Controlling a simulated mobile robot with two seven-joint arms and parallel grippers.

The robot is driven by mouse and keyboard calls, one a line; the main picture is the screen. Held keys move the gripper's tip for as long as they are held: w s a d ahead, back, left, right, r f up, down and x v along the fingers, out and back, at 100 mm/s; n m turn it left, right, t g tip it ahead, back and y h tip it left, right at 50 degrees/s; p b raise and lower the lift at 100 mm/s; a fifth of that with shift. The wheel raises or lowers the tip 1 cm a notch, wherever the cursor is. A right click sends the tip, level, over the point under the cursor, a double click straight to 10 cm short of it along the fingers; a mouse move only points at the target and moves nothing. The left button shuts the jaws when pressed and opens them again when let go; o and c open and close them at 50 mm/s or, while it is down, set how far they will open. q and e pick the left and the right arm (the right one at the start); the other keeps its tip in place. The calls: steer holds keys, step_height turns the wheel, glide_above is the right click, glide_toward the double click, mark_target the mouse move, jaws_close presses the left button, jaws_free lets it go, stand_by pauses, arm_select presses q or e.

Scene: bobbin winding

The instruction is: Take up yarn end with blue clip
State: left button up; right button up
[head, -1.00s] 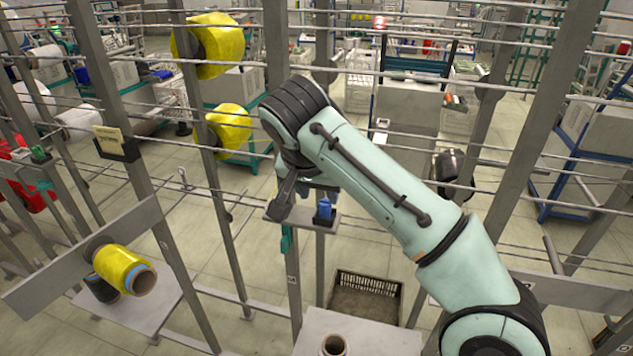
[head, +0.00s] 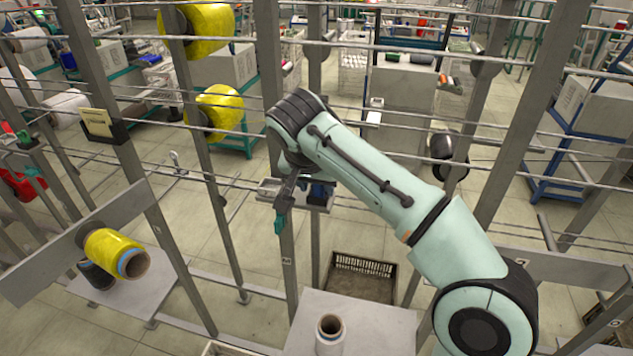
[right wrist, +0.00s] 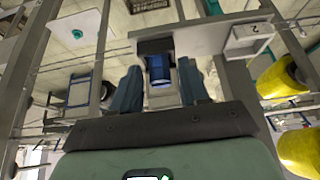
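The blue clip (right wrist: 158,69) stands in a dark holder (right wrist: 152,47) on a small grey shelf (right wrist: 205,37). In the head view a blue patch of it (head: 318,190) shows just beside my right wrist, partly hidden. My right gripper (right wrist: 160,84) is open, with one finger on each side of the clip and a gap showing on both sides. I cannot make out a yarn end at the clip. My left gripper is not in view.
A small tray marked 2 (right wrist: 248,40) sits on the same shelf. A teal piece (head: 279,225) hangs below it. Upright posts and thin horizontal rods surround my arm. Yellow bobbins (head: 116,253) are at left. A brown crate (head: 360,277) and white cone (head: 330,335) are below.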

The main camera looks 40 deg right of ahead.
jaws_close()
steer(key=shift+r+p, duration=0.85)
steer(key=shift+r, duration=0.7)
steer(key=shift+w+r, duration=0.25)
steer(key=shift+r, duration=0.25)
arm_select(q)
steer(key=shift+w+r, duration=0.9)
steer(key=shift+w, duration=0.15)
arm_select(e)
steer(key=shift+s+r, duration=0.25)
steer(key=shift+s, duration=0.2)
